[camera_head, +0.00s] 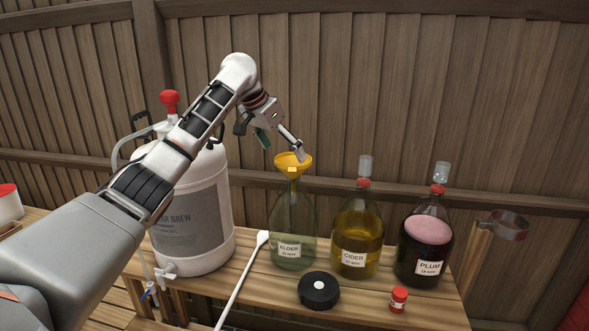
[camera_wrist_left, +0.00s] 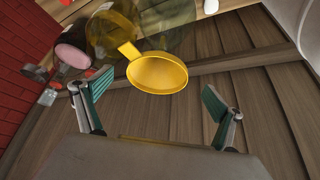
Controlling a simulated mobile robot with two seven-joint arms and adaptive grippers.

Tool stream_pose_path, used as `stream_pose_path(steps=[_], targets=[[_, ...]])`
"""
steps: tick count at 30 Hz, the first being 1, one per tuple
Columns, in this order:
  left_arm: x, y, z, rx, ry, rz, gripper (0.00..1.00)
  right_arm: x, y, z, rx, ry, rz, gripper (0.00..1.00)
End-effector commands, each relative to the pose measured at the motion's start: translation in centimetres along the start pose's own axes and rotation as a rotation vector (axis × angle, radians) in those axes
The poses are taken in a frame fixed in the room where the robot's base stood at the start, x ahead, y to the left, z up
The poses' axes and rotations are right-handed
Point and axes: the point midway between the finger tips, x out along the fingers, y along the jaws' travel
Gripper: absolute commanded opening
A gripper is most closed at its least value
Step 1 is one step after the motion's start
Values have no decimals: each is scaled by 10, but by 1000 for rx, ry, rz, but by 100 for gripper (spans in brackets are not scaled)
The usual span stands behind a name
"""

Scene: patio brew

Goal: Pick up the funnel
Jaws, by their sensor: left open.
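The yellow funnel (camera_head: 291,164) sits in the neck of the green glass ELDER bottle (camera_head: 293,225) on the wooden table. In the left wrist view, the funnel (camera_wrist_left: 158,73) shows its wide round mouth and a flat tab. My left gripper (camera_head: 285,148) is at the funnel's top, its fingers partly hidden in the head view. In the left wrist view, the left gripper (camera_wrist_left: 157,112) is open, with green-padded fingers wide apart on either side of the funnel's line. No finger visibly touches the funnel there. My right gripper is not in view.
The CIDER bottle (camera_head: 357,238) and PLUM bottle (camera_head: 425,245), both with airlocks, stand to the right. A black round lid (camera_head: 319,291) and a red-capped jar (camera_head: 398,299) lie in front. A white BREW keg (camera_head: 192,215) stands left, with a long white spoon (camera_head: 243,278) beside it. A wooden fence is behind.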

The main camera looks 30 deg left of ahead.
Motion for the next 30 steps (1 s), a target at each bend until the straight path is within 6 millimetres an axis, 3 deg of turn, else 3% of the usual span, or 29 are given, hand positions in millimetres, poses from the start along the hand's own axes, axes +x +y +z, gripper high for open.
stream_pose_path(steps=[9, 19, 24, 30], targets=[[42, 3, -3, 0, -2, 0, 95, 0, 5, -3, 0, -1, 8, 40], [50, 2, -3, 0, 1, -1, 95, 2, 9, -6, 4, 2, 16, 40], [49, 2, -3, 0, 1, -1, 58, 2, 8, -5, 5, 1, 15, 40], [49, 2, -3, 0, 1, -1, 57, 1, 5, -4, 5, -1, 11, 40]])
